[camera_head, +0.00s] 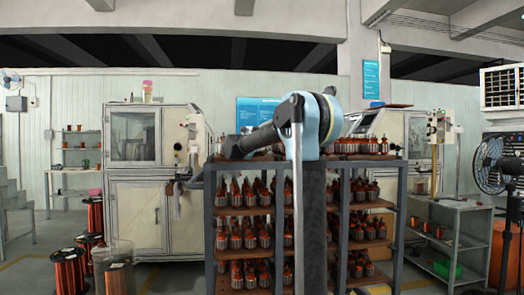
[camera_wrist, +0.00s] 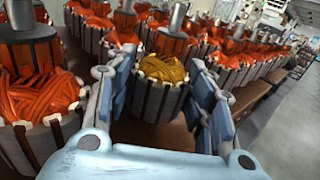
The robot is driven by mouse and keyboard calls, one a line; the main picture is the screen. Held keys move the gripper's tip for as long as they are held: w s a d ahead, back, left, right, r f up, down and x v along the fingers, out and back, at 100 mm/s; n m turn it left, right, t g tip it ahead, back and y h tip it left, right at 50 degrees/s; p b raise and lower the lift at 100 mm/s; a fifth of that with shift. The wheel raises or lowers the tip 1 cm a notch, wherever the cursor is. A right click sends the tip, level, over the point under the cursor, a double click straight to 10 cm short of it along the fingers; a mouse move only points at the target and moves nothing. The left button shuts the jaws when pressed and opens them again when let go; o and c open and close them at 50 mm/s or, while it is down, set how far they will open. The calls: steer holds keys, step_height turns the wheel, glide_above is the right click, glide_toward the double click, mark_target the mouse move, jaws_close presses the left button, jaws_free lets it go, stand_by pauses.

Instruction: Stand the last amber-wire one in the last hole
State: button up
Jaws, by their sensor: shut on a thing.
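The amber-wire armature (camera_wrist: 163,70) stands upright between the two fingers of my gripper (camera_wrist: 160,98) in the wrist view. It has a grey ribbed body, an amber winding on top and a grey shaft. My gripper is shut on it. The brown wooden shelf board (camera_wrist: 140,136) shows just below it. I cannot tell whether its lower end is in a hole. In the head view my arm hides the gripper and the held armature.
Orange-wire armatures (camera_wrist: 38,90) stand close on the left, with rows of more (camera_wrist: 232,62) behind and to the right. The grey rack (camera_head: 210,215) holds several shelves of them. Wire spools (camera_head: 68,270) stand on the floor at left; a side table (camera_head: 455,215) stands right.

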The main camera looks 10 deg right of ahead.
steer(key=o, duration=1.6)
steer(key=shift+f, duration=0.1)
steer(key=v, duration=1.1)
steer(key=shift+s+a, duration=0.25)
steer(key=shift+s, duration=0.1)
